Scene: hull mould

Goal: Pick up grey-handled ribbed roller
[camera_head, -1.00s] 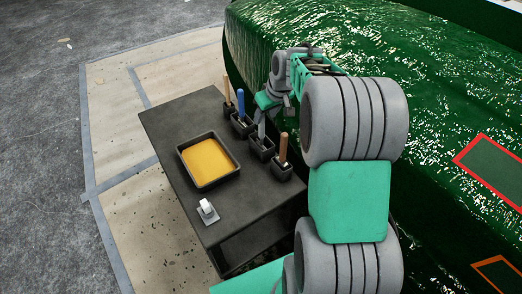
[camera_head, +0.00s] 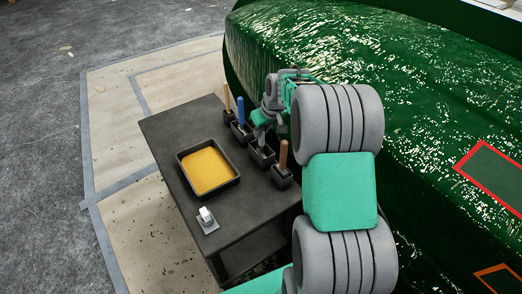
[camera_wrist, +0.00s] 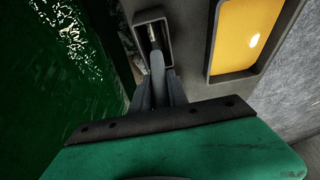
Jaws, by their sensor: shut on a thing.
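The grey-handled ribbed roller (camera_wrist: 157,68) stands in a dark holder (camera_wrist: 142,24) on the trolley; in the wrist view its grey handle points toward me and its lower part sits inside the holder. My gripper (camera_wrist: 158,88) is shut on the handle, with a dark finger on either side. In the head view my gripper (camera_head: 261,137) is right above the same holder (camera_head: 262,157) and mostly hides the handle. The ribbed end is down in the holder and cannot be made out.
Blue-handled (camera_head: 240,109) and wooden-handled tools (camera_head: 227,97) stand in holders behind; another wooden-handled one (camera_head: 283,154) stands in front. A tray of yellow liquid (camera_head: 235,179) and a small white-and-grey item (camera_head: 207,220) share the dark trolley (camera_head: 160,130). The green hull (camera_head: 430,110) is close on the right.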

